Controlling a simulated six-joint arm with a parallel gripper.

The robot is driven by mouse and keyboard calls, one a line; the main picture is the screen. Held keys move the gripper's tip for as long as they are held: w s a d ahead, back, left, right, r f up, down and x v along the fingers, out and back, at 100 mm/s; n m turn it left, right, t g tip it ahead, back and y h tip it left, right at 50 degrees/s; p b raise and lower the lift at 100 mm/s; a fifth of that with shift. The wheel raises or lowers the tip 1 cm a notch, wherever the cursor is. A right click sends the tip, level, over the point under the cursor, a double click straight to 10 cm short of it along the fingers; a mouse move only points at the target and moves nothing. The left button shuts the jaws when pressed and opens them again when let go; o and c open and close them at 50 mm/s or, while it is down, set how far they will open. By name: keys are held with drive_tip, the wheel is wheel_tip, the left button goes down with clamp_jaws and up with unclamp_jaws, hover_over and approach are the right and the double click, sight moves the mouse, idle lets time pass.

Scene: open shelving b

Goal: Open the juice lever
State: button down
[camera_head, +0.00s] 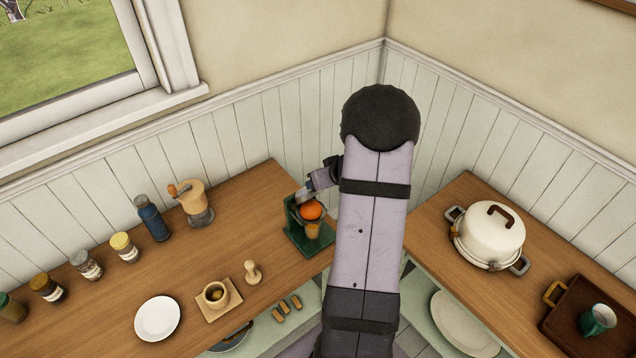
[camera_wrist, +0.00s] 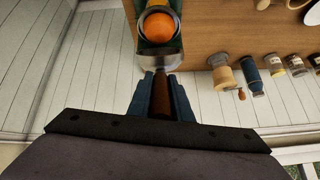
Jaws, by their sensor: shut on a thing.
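A green juicer (camera_head: 309,236) stands at the right end of the left wooden counter, with an orange (camera_head: 311,210) in its top and a small cup-like orange-brown shape (camera_head: 313,230) below it. The orange also shows in the wrist view (camera_wrist: 159,27), inside a round dark rim. My gripper (camera_wrist: 162,88) is shut on the juicer's brown lever handle (camera_wrist: 162,103), which lies between the two blue fingers. A grey metal part (camera_wrist: 155,61) joins the lever to the juicer. In the head view my gripper (camera_head: 308,190) is beside the juicer, partly hidden by my arm.
A wooden grinder (camera_head: 195,203), a blue bottle (camera_head: 152,218) and several spice jars (camera_head: 124,247) line the counter by the wall. A pestle-like wooden piece (camera_head: 252,272), a cup (camera_head: 215,293) and a white plate (camera_head: 158,318) are nearer. A white pot (camera_head: 489,235) stands on the right counter.

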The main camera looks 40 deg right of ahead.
drive_tip(key=c, duration=1.6)
unclamp_jaws()
drive_tip(key=shift+v, duration=3.7)
drive_tip(key=shift+f, duration=0.1)
